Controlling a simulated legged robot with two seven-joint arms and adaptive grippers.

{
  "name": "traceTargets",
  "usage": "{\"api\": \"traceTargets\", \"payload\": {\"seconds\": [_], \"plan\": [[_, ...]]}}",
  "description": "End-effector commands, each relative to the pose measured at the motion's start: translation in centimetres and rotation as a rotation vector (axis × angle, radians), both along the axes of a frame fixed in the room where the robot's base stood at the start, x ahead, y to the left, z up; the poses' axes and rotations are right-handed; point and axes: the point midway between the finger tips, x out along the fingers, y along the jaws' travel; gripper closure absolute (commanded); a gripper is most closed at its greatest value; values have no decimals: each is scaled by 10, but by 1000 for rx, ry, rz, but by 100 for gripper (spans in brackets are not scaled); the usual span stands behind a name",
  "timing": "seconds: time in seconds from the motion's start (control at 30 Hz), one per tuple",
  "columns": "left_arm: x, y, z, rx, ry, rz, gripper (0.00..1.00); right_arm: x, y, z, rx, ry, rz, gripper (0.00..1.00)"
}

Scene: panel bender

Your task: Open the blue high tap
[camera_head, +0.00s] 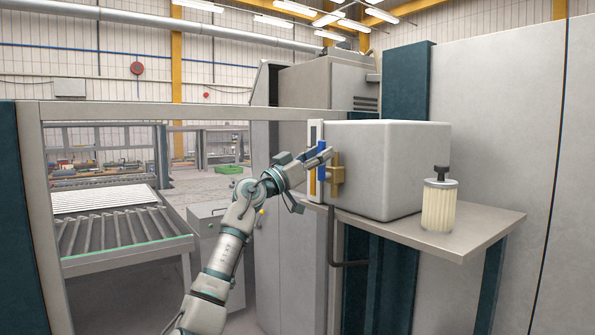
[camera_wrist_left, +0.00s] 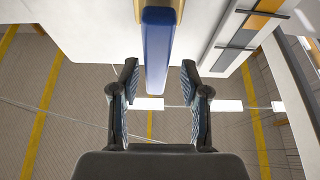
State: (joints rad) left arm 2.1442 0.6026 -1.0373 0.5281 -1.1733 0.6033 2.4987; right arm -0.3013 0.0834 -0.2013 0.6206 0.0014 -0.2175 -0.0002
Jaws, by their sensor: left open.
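The blue high tap handle (camera_head: 321,147) is a narrow upright bar on the left side of a white box-shaped unit (camera_head: 385,165). A brass-coloured fitting (camera_head: 337,175) sits just right of and below it. My left gripper (camera_head: 319,158) is at the handle and partly covers it. In the left wrist view, the blue handle (camera_wrist_left: 157,45) hangs down from the top, with its lower end between the two open fingers of my left gripper (camera_wrist_left: 160,78). A gap shows on each side of the handle. My right gripper is not in view.
The white unit stands on a grey shelf (camera_head: 475,237), beside a cream ribbed canister with a dark top (camera_head: 439,205). A bent dark pipe (camera_head: 331,235) runs below the shelf. A grey frame (camera_head: 180,112) and a roller table (camera_head: 115,230) are at the left.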

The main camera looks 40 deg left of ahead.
Motion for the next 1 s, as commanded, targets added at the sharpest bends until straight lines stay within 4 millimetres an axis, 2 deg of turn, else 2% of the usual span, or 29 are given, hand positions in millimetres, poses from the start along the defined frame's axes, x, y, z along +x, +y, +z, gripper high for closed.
{"api": "traceTargets", "payload": {"seconds": [0.2, 0.63, 0.8, 1.0], "plan": [[-19, 7, -15, 5, 5, 0, 54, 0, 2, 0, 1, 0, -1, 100], [-81, 31, -43, -1, 4, 0, 54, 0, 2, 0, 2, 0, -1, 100], [-90, 32, -47, -2, 5, -3, 54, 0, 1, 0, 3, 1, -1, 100], [-91, 32, -47, -1, 5, -3, 54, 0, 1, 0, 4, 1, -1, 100]]}}
